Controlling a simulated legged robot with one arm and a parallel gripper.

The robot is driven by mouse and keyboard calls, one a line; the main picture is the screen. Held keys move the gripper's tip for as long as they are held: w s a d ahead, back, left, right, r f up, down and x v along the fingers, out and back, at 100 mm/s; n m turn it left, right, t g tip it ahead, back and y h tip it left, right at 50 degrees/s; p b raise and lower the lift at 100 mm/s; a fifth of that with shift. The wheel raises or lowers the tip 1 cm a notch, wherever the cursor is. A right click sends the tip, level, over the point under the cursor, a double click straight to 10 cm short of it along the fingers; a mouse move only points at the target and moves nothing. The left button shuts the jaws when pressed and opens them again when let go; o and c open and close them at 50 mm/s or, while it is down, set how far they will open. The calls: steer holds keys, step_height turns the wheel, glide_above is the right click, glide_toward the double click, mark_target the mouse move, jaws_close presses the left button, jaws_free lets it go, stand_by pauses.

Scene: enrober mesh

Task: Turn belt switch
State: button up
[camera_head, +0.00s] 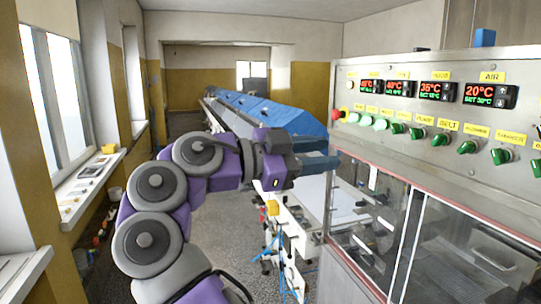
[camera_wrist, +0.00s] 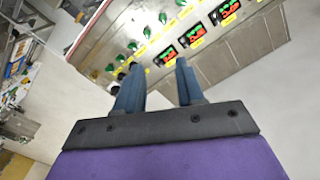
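The belt switch (camera_head: 441,139) is a green knob below the yellow BELT label (camera_head: 447,125) on the steel control panel (camera_head: 400,62) at right in the head view. My arm reaches forward left of the panel. The panel's green knobs (camera_wrist: 133,45) show beyond the fingers at an angle, not touched. I cannot tell which of them is the belt switch there.
A red button (camera_head: 340,115) and lit green buttons (camera_head: 380,123) share the knob row. Red-green displays (camera_head: 435,91) sit above. A clear-windowed cabinet (camera_head: 400,230) stands below the panel. A long blue-covered conveyor (camera_head: 245,108) runs behind my arm. Windows line the left wall.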

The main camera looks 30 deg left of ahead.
steer(key=v, duration=0.8)
steer(key=shift+s+a+p, duration=0.15)
steer(key=shift+s+p, duration=0.05)
steer(key=shift+p, duration=0.25)
steer(key=shift+w+r, duration=0.1)
stand_by(0.6)
